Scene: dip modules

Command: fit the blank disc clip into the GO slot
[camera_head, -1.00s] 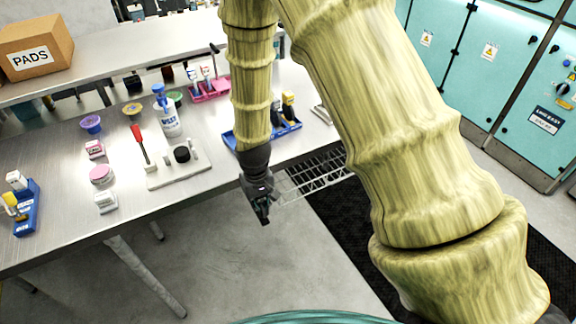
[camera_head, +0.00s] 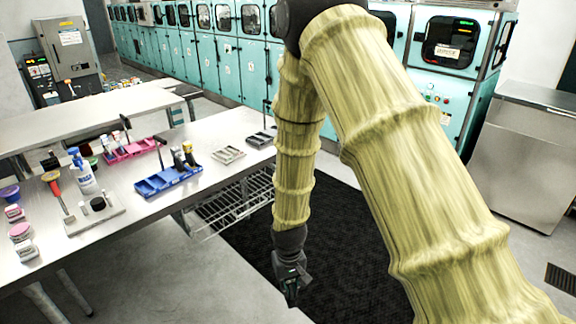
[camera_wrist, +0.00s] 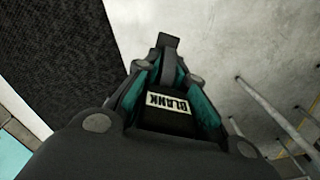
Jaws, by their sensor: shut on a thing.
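My gripper (camera_head: 289,295) hangs off the front of the table, above the dark mat and the floor. In the wrist view, my gripper (camera_wrist: 168,85) is shut on a dark clip (camera_wrist: 166,118) with a white label reading BLANK. The label lies between the teal finger pads. In the head view the clip is too small to make out. No GO marking can be read in any view, so I cannot tell which holder has the GO slot.
A blue tray (camera_head: 152,188) with dark tools, a pink tray (camera_head: 118,155) and two small grey trays (camera_head: 228,155) (camera_head: 262,138) stand on the steel table (camera_head: 195,140). A wire shelf (camera_head: 225,207) hangs below its edge. Teal cabinets (camera_head: 195,50) line the back.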

